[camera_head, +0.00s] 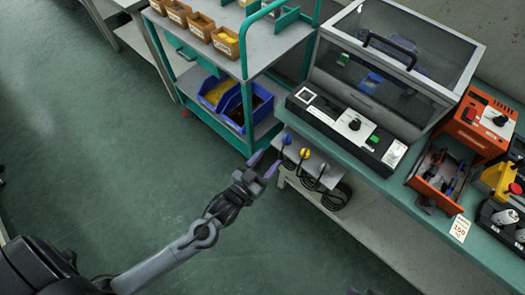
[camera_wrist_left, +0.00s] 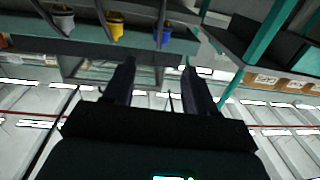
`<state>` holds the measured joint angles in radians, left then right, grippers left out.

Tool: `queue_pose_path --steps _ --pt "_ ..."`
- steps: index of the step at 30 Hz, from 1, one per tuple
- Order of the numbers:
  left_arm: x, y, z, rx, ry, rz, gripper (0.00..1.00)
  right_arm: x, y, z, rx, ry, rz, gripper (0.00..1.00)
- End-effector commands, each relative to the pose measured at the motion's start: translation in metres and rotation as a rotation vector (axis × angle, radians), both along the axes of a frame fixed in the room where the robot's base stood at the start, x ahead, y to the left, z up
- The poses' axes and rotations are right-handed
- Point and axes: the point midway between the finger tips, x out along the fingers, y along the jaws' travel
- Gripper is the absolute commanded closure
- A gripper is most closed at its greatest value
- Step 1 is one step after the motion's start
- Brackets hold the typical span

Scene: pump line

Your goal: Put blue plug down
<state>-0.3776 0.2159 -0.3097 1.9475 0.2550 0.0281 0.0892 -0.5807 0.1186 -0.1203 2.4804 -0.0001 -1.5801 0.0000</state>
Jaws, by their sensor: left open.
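The blue plug (camera_head: 286,139) sits at the left end of a row of plugs on a grey bracket (camera_head: 312,172) at the front of the green bench. It also shows in the left wrist view (camera_wrist_left: 162,35), ahead of my finger gap. My left gripper (camera_head: 265,160) is open and empty. Its fingertips are just short of the blue plug, apart from it, to its lower left in the head view. The yellow plug (camera_head: 305,153) and the grey plug (camera_head: 322,169) stand beside the blue one.
Black cables (camera_head: 335,197) hang below the bracket. A clear-lidded test box (camera_head: 375,95) stands on the bench behind it. An orange bin (camera_head: 425,190) is further right. A green trolley (camera_head: 225,60) with blue bins stands at the back left. The floor at left is clear.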

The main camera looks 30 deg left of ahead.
Motion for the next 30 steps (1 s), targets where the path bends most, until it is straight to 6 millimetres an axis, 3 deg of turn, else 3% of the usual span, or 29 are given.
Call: queue_pose_path --steps 8,14,24,30 --pt "-0.01 0.002 -0.006 0.004 0.103 0.005 0.44 0.0 0.001 0.001 0.004 0.0 -0.002 0.54" --pt "-0.033 0.005 -0.024 0.03 0.404 0.004 0.44 0.0 0.001 0.001 0.003 -0.001 -0.002 0.54" --pt "-0.13 0.023 -0.036 0.139 0.988 -0.02 0.44 0.0 -0.001 0.001 -0.004 0.0 0.002 0.54" --pt "-0.174 0.033 -0.03 0.19 1.184 -0.025 0.44 0.0 -0.002 0.001 -0.007 0.0 0.004 0.54"
